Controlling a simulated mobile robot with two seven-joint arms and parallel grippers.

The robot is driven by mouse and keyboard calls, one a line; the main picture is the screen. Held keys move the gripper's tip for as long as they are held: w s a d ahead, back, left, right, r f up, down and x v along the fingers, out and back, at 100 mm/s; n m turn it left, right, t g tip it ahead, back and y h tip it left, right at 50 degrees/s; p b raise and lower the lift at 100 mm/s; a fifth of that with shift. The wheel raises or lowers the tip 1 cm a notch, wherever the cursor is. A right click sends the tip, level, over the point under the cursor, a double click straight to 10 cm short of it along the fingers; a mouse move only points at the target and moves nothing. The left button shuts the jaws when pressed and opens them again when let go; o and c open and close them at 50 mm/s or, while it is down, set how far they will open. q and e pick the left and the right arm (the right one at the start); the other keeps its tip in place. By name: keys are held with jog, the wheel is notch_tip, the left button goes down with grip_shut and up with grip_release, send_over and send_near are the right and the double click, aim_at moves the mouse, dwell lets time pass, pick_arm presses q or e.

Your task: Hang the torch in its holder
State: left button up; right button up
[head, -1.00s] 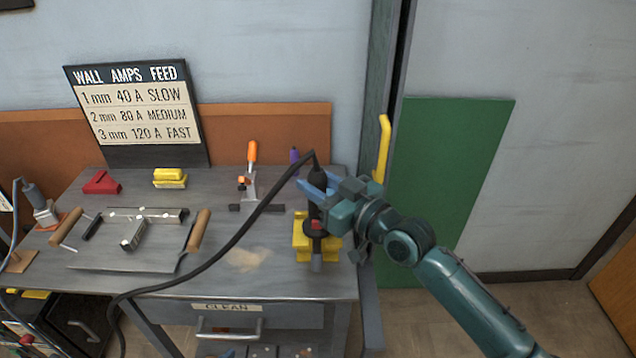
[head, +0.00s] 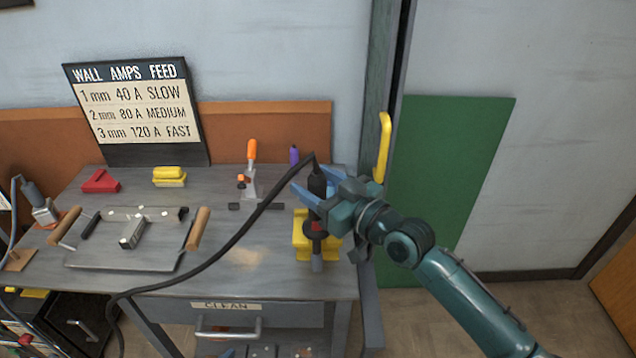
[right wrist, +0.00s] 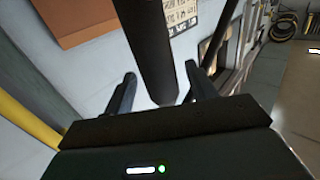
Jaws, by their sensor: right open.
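The torch (head: 317,184) has a black upright handle, with a black cable rising from its top and curving left over the bench. Its lower end is at the yellow holder (head: 301,238) on the bench's right edge; how firmly it is seated, I cannot tell. My right gripper (head: 310,189) is open, with its blue fingers around the handle from the right. In the right wrist view the dark handle (right wrist: 150,50) stands between the two spread fingers, with gaps on both sides. My left gripper is not in view.
The grey bench (head: 225,285) carries a metal plate with wooden handles (head: 125,262), an orange-handled clamp (head: 251,180), a yellow block (head: 169,176) and a red piece (head: 100,182). A yellow bar (head: 382,148) stands behind my right gripper. A green panel (head: 450,170) is at the right.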

jog(key=shift+f, duration=0.15)
jog(key=shift+s+d, duration=0.1)
jog(key=shift+d, duration=0.05)
jog(key=b+v, duration=0.1)
jog(key=v, duration=1.2)
pick_arm(q)
jog(key=p, duration=0.2)
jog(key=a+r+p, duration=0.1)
jog(key=p, duration=0.2)
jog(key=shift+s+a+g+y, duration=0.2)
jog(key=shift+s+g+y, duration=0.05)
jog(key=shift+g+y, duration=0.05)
pick_arm(e)
jog(key=s+d+f+m+g+h, duration=0.1)
jog(key=s+d+f+m+h, duration=0.1)
jog(key=s+f, duration=0.5)
jog(key=s+d+f+m+g+h, duration=0.1)
jog(key=s+d+f+m+h, duration=0.2)
jog(key=s+f+h, duration=0.4)
notch_tip(320, 180, down, 6)
jog(key=shift+s+m, duration=0.4)
jog(key=shift+m, duration=0.1)
